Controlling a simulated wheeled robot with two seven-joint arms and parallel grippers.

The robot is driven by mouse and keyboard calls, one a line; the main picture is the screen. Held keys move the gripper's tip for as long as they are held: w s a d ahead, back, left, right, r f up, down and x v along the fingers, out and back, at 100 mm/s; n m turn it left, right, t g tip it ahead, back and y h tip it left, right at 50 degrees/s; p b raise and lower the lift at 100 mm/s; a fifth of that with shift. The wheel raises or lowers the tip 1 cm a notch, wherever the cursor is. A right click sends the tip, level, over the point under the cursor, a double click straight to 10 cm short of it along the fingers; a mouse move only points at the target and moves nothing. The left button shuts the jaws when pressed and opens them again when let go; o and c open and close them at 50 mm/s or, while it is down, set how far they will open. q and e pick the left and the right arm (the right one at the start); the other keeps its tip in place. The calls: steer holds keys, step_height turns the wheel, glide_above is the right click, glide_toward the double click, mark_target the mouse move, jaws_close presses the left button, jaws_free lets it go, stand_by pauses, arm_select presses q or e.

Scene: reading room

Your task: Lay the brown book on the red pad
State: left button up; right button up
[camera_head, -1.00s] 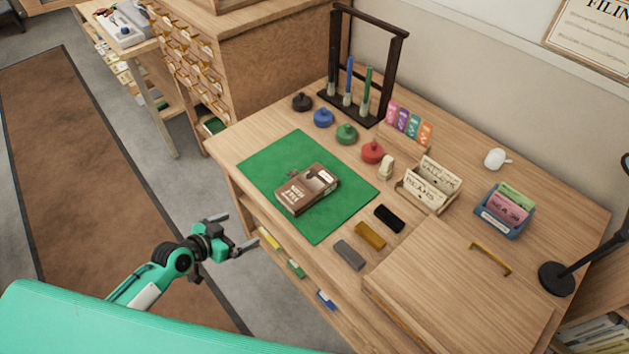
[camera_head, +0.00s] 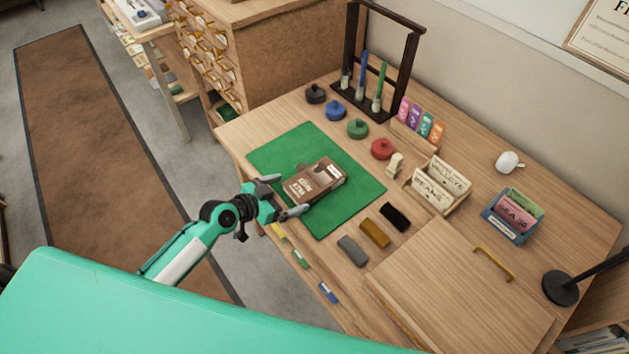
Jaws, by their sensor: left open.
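The brown book (camera_head: 318,178) lies flat on a green pad (camera_head: 330,219) on the desk. Its cover carries white lettering. My left gripper (camera_head: 281,196) is open at the pad's near left edge, with its fingers pointing at the book's left end. I cannot tell whether a finger touches the book. No red pad shows in this view; the pad under the book is green. My right gripper is not in view.
Round lidded pots, among them a red one (camera_head: 383,149), stand behind the pad. Grey (camera_head: 352,250), ochre (camera_head: 375,232) and black (camera_head: 395,216) blocks lie to its right. A card box (camera_head: 438,187) stands further right.

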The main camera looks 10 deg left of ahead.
mark_target(296, 191)
arm_select(q)
steer(key=shift+w+d, duration=0.2)
steer(key=shift+d, duration=0.05)
steer(key=p+x, duration=0.1)
steer(key=x, duration=0.3)
steer(key=shift+d+p, duration=0.15)
steer(key=shift+p, duration=0.15)
steer(key=shift+w+d, duration=0.1)
steer(key=shift+w, duration=0.05)
steer(key=shift+f, duration=0.15)
steer(key=c, duration=1.1)
steer(key=shift+c, duration=0.4)
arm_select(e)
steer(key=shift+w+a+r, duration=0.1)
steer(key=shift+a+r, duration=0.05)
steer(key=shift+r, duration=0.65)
